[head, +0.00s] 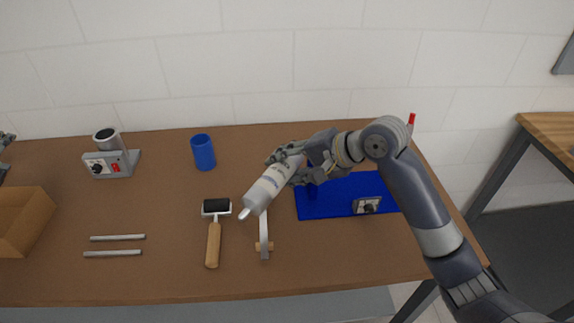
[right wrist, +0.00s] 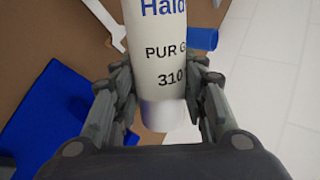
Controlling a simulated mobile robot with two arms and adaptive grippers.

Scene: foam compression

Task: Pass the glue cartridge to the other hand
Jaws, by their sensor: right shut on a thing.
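The glue cartridge (head: 267,187) is a white tube with a small nozzle. In the head view it hangs tilted above the table, nozzle pointing down and left. My right gripper (head: 287,163) is shut on its rear part. In the right wrist view the cartridge (right wrist: 157,50), with printed lettering, sits between both fingers of the right gripper (right wrist: 160,100). Of my left arm, only a small grey part (head: 5,140) shows at the left edge of the head view; whether its fingers are open cannot be made out.
On the brown table (head: 170,220) stand a blue cup (head: 203,151), a grey device (head: 112,160) and a cardboard box (head: 25,222).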

